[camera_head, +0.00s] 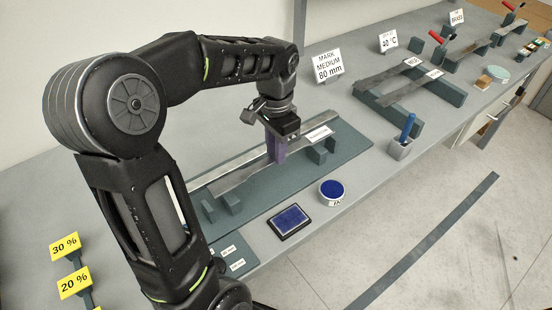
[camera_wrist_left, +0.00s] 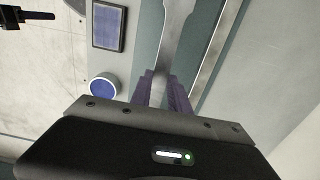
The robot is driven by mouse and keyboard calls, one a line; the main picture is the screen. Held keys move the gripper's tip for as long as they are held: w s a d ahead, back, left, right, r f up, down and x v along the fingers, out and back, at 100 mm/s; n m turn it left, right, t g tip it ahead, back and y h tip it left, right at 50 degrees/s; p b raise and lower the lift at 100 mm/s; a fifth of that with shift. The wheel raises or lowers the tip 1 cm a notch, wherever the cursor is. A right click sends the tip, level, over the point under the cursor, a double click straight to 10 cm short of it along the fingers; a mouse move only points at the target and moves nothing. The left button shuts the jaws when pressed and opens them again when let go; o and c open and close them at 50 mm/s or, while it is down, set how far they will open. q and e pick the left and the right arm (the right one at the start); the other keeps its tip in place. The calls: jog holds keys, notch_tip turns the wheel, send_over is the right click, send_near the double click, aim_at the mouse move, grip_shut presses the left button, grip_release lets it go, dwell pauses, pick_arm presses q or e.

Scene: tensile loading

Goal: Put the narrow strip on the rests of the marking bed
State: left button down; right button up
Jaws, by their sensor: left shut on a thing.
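The narrow strip (camera_head: 245,174) is a long grey metal piece with wide ends and a white label near its far end. My left gripper (camera_head: 277,152) has purple fingers shut on the middle of it, and the wrist view shows the fingers (camera_wrist_left: 162,92) on both sides of the strip (camera_wrist_left: 172,40). The strip is over the marking bed (camera_head: 285,192), roughly lengthwise along it. Small blocks, the rests (camera_head: 231,204) (camera_head: 316,153), stand close by the strip's ends. I cannot tell whether the strip touches them.
An ink pad (camera_head: 290,221) and a round blue-topped tin (camera_head: 332,190) lie in front of the bed. A blue marker stands in a grey cup (camera_head: 400,148). A rack (camera_head: 450,92) holds other strips farther right. A sign (camera_head: 329,66) stands behind the bed.

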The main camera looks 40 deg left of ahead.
pick_arm(q)
jog(key=shift+f, duration=1.85)
jog(key=shift+f, duration=0.2)
jog(key=c, duration=1.3)
grip_release()
jog(key=shift+o, duration=0.2)
jog(key=shift+r, duration=0.1)
notch_tip(320, 180, up, 12)
jog(key=shift+r, duration=0.15)
